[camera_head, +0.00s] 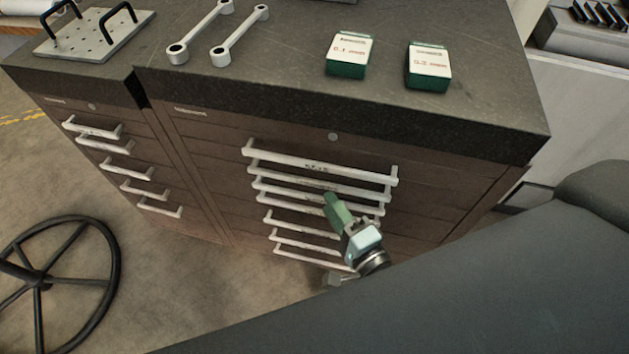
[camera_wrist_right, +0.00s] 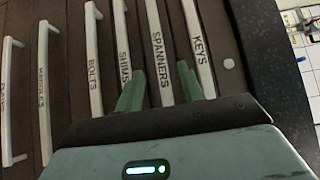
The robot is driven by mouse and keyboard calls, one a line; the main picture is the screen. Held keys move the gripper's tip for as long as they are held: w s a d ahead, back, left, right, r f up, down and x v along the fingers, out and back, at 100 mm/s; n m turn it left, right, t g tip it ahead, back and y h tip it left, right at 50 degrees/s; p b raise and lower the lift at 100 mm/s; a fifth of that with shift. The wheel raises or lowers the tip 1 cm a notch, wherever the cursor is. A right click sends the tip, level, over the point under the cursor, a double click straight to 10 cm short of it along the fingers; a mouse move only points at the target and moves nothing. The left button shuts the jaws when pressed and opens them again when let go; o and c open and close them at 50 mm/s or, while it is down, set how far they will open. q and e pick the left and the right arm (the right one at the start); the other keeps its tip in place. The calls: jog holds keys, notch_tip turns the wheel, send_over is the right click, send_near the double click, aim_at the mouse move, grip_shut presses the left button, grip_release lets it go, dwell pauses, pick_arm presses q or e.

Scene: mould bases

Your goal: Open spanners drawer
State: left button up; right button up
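The spanners drawer handle (camera_wrist_right: 160,50) is a white bar marked SPANNERS in the right wrist view. In the head view it appears to be the second bar from the top (camera_head: 290,177) on the right-hand brown cabinet (camera_head: 215,150). The drawer looks closed. My right gripper (camera_wrist_right: 161,85) is open, with one green finger on each side of the SPANNERS bar in the picture; whether they touch it or reach past it I cannot tell. In the head view my right gripper (camera_head: 332,200) is in front of the handles. My left gripper is not in view.
The KEYS handle (camera_wrist_right: 202,50) and SHIMS handle (camera_wrist_right: 122,45) lie close on either side. The dark worktop (camera_head: 290,60) overhangs above, bearing two wrenches (camera_head: 215,35), two green-and-white boxes (camera_head: 428,65) and a plate with black handles (camera_head: 95,35). A black handwheel (camera_head: 110,260) stands at lower left.

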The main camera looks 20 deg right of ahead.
aim_at(316, 185)
jog(key=w, duration=0.2)
jog(key=w+a, duration=0.1)
jog(key=w, duration=0.4)
jog(key=shift+w+a+p, duration=0.15)
jog(key=shift+a+p, duration=0.1)
jog(key=shift+p, duration=0.15)
grip_shut()
